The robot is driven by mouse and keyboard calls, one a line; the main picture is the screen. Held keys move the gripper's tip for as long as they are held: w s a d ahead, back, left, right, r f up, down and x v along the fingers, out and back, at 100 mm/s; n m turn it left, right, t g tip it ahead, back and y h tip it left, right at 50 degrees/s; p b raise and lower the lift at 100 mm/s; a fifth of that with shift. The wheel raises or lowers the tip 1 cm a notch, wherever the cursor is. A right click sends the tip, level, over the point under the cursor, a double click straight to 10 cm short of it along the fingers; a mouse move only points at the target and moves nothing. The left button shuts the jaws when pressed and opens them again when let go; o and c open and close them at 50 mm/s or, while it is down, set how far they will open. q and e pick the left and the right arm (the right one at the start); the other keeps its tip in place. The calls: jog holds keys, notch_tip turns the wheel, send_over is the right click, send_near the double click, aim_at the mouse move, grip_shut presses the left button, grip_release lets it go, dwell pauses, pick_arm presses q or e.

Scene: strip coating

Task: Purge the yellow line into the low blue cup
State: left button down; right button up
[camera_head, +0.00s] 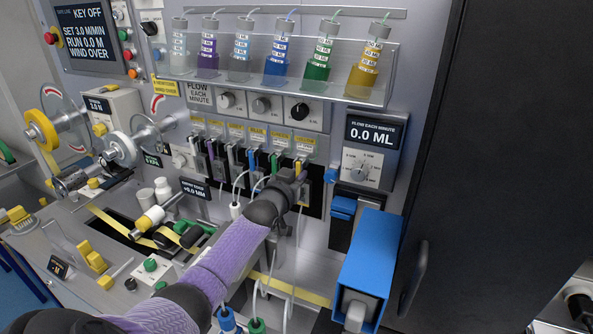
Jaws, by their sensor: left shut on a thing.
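The yellow bottle (366,68) hangs at the right end of the bottle row, with a thin tube at its cap. Below it, the yellow valve (298,167) is the rightmost of a row of coloured valves. My left gripper (293,177) reaches up to this valve from below and is shut at it. The gripper body hides the fingertips and most of what they hold. A small blue piece (227,320) and a green one (257,326) show low at the bottom edge, with pale tubes nearby. I cannot tell which thing is the low blue cup. My right gripper is out of view.
A large blue box (372,255) stands right of my arm. Rollers with yellow strip (150,218) lie at left. A dark panel (500,170) closes off the right.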

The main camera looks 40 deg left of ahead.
pick_arm(q)
jog(key=g+p, duration=0.2)
jog(key=p, duration=0.1)
jog(key=r+g+h+p, duration=0.1)
jog(key=g+p, duration=0.1)
jog(key=p, duration=0.1)
jog(key=s+g+h+p, duration=0.1)
jog(key=g+p, duration=0.1)
jog(key=p, duration=0.1)
jog(key=shift+d+r+g, duration=0.15)
jog(key=shift+r+g, duration=0.15)
jog(key=g+h+b, duration=0.1)
jog(key=g+b, duration=0.2)
jog(key=b, duration=0.2)
jog(key=r+g+h+b, duration=0.1)
jog(key=g+b, duration=0.2)
jog(key=b, duration=0.3)
jog(key=shift+s, duration=0.2)
jog(key=c, duration=0.6)
grip_release()
